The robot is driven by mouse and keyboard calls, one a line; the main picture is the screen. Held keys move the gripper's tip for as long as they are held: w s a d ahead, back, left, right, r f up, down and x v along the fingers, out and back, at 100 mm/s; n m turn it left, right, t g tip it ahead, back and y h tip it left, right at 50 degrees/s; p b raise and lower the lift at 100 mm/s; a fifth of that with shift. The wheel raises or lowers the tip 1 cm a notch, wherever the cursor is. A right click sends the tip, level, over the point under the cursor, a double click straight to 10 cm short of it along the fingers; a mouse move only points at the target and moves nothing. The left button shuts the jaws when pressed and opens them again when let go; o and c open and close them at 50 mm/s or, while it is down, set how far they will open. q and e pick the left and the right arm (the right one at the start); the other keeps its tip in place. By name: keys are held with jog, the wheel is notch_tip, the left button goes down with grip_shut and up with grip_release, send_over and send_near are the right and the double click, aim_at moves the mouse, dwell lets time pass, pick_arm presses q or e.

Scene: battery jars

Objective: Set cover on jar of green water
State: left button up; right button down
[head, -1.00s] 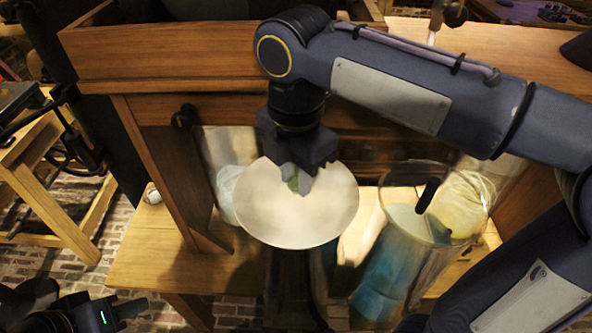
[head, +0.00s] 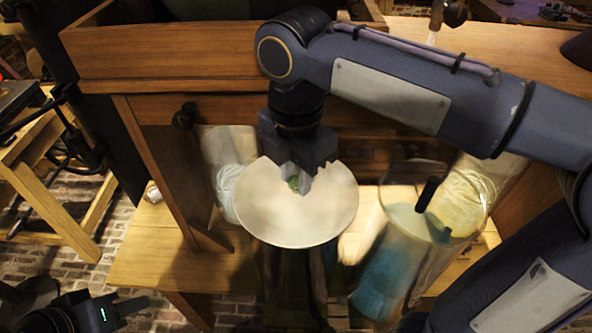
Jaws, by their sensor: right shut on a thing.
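The cover (head: 290,226) is a round pale disc with a small green knob in the middle of the head view. My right gripper (head: 299,184) comes from above and is shut on the knob, holding the cover roughly level. The cover hides most of what lies beneath, so I cannot tell whether it touches a jar. A glass jar with blue-green water (head: 383,275) stands to the right of the cover, with a dark rod at its top. My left gripper (head: 128,307) is at the bottom left, far from the cover; its jaw opening is unclear.
Pale, blurred glass jars (head: 228,180) show behind the cover's left side and behind the blue-green jar. A wooden cabinet (head: 170,75) rises behind.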

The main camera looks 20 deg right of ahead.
aim_at(296, 180)
jog(key=shift+f+b, duration=0.3)
jog(key=shift+f, duration=0.1)
jog(key=c, duration=1.5)
grip_release()
jog(key=shift+o, duration=0.2)
notch_tip(296, 180, up, 6)
jog(key=p, duration=0.5)
jog(key=shift+p, duration=0.35)
jog(key=shift+r, duration=2.5)
